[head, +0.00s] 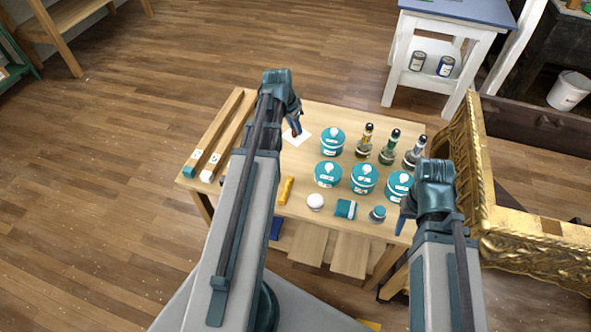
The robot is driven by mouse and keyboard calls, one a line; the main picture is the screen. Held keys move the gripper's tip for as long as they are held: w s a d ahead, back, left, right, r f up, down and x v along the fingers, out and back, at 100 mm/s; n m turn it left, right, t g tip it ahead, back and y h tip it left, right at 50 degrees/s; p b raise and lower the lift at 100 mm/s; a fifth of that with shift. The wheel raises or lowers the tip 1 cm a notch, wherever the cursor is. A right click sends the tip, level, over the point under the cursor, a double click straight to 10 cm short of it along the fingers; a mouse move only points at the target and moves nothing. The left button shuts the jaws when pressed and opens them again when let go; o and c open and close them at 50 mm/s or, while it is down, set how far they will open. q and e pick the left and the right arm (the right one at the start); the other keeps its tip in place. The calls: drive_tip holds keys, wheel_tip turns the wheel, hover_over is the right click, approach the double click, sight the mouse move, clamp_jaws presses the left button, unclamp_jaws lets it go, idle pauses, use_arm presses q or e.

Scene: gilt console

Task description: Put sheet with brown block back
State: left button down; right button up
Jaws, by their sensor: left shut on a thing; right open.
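A white sheet (304,137) shows near the far left part of the wooden table (262,185). My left gripper (296,131) is over the sheet, pointing down, and is shut on a small brown block that is mostly hidden by the fingers. I cannot tell whether the sheet touches the tabletop. My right gripper (401,224) is open and empty above the table's near right edge, beside the small teal jar.
Several teal tins (327,174) and three dark bottles (388,146) stand right of the sheet. Two long wooden strips (222,130) lie at left. A yellow piece (286,190), white ball (315,202), teal cloth (345,209) and teal jar (378,214) are in front. A gilt frame (480,165) stands right.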

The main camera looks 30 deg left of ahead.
sight(290, 141)
use_arm(q)
drive_tip(key=shift+f+n+b, duration=0.3)
drive_tip(key=shift+f+b, duration=0.5)
drive_tip(key=shift+f, duration=0.6)
use_arm(e)
drive_tip(key=shift+f, duration=1.4)
use_arm(q)
wheel_tip(290, 141, down, 10)
drive_tip(key=b, duration=1)
drive_tip(key=shift+f, duration=0.1)
use_arm(e)
wheel_tip(290, 141, down, 10)
drive_tip(key=shift+f, duration=0.1)
use_arm(q)
drive_tip(key=c, duration=0.8)
unclamp_jaws()
drive_tip(key=shift+c, duration=0.2)
drive_tip(key=p+v, duration=1.1)
drive_tip(key=v, duration=0.1)
drive_tip(key=shift+d+r+p, duration=0.15)
drive_tip(key=shift+r+p, duration=0.1)
drive_tip(key=shift+p, duration=0.1)
use_arm(e)
wheel_tip(290, 141, up, 12)
drive_tip(key=shift+f, duration=0.15)
